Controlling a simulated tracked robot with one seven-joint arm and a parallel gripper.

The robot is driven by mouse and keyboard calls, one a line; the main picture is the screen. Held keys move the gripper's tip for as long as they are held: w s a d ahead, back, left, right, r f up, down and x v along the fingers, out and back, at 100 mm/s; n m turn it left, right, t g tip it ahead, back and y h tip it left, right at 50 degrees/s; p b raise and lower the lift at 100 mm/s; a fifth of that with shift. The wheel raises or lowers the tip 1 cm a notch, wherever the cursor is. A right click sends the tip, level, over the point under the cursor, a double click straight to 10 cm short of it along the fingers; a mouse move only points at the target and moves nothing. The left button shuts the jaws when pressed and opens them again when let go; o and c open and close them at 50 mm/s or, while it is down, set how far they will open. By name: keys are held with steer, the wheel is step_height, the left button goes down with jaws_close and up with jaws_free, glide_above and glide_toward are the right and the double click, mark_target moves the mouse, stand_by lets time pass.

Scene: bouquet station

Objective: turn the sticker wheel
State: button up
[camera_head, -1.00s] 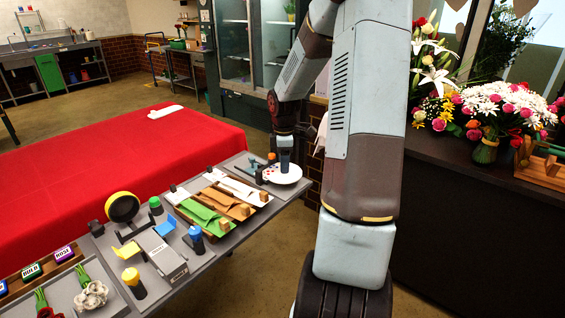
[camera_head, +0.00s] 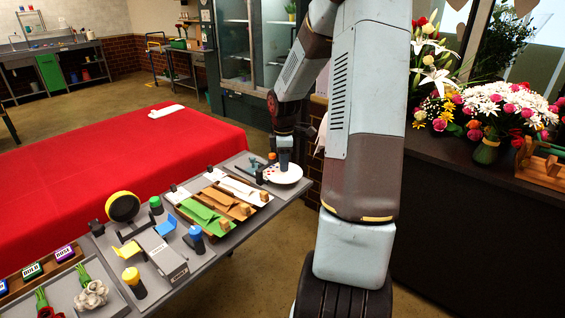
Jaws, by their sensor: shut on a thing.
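The sticker wheel (camera_head: 288,176) is a white disc with small coloured marks, at the far right end of the grey work table. My gripper (camera_head: 283,158) points down over the wheel's upper left part, at a dark blue-grey upright piece there. It is shut on that piece, which looks like the wheel's knob. The fingertips are small and partly lost against the dark wrist. The rest of the disc shows to the right and below.
Wooden trays with white, brown and green wraps (camera_head: 207,217) lie left of the wheel. A yellow tape roll (camera_head: 122,207), a grey box (camera_head: 165,257) and coloured-capped bottles stand nearer. A red-covered table (camera_head: 110,165) lies behind. Flowers (camera_head: 490,115) stand on the right counter.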

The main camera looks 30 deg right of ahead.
steer(key=shift+s+d+m, duration=0.1)
steer(key=shift+s+m, duration=0.1)
steer(key=shift+m, duration=0.1)
stand_by(0.4)
steer(key=shift+f, duration=0.1)
steer(key=m, duration=1.7)
steer(key=shift+m, duration=0.3)
stand_by(0.5)
